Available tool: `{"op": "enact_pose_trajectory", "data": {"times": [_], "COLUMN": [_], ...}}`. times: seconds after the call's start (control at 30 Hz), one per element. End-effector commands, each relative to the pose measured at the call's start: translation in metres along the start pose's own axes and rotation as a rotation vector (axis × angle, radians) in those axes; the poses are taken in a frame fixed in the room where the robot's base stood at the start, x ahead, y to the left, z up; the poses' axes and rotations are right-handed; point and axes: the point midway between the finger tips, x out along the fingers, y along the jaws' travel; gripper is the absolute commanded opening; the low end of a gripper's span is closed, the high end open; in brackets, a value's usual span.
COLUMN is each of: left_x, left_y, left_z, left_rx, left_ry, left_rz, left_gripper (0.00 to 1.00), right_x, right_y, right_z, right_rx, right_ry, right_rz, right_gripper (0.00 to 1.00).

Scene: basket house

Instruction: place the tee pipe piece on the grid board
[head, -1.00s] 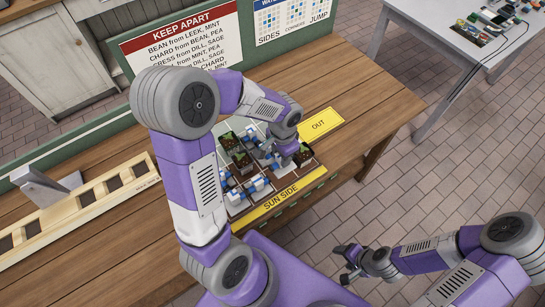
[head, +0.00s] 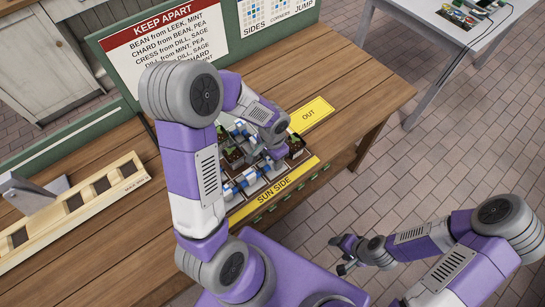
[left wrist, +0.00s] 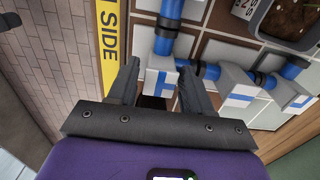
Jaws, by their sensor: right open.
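The grid board (head: 232,207) lies on the wooden table, partly hidden by my left arm. Several white-and-blue pipe pieces and dark planted blocks stand on it. My left gripper (head: 274,152) is low over the board's right part. In the left wrist view, my left gripper's fingers (left wrist: 160,72) are apart, one on each side of a white pipe piece with a blue branching mark (left wrist: 161,82). Narrow gaps seem to show beside it; whether it is the tee piece is hard to tell. My right gripper (head: 344,256) is open and empty, away from the table.
A yellow SUN SIDE strip (head: 273,191) runs along the board's front edge. A yellow OUT plate (head: 309,115) lies at its right. A wooden rack with dark slots (head: 87,197) is at the left. A blue pipe (left wrist: 168,42) lies close beyond the fingertips. The table's right part is bare.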

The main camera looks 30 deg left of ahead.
Motion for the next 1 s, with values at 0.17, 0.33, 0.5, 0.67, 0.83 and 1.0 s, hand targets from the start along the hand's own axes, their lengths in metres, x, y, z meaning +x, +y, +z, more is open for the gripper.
{"op": "enact_pose_trajectory", "data": {"times": [0.17, 0.33, 0.5, 0.67, 0.83, 1.0], "left_x": [-0.001, -0.001, -0.013, -0.046, -0.084, -0.111], "left_y": [0.000, 0.000, -0.001, 0.000, -0.001, 0.000], "left_z": [0.000, 0.000, -0.001, -0.001, -0.001, -0.001], "left_rx": [0.000, 0.000, -0.001, -0.001, 0.000, 0.001], "left_ry": [0.000, 0.000, 0.002, 0.005, 0.005, 0.003], "left_rz": [0.000, 0.000, -0.002, -0.002, -0.003, -0.003], "left_gripper": [0.64, 0.64, 0.64, 0.64, 0.64, 0.64], "right_x": [0.000, -0.001, -0.006, -0.015, -0.024, -0.029], "right_y": [0.000, 0.000, -0.002, -0.006, -0.009, -0.011], "right_z": [0.000, 0.000, 0.000, 0.001, 0.001, 0.001], "right_rx": [0.000, 0.000, 0.000, 0.000, 0.000, 0.000], "right_ry": [0.000, 0.000, 0.000, 0.000, 0.000, 0.000], "right_rz": [0.000, 0.000, 0.000, 0.000, 0.000, 0.000], "right_gripper": [0.64, 0.64, 0.64, 0.64, 0.64, 0.64]}}
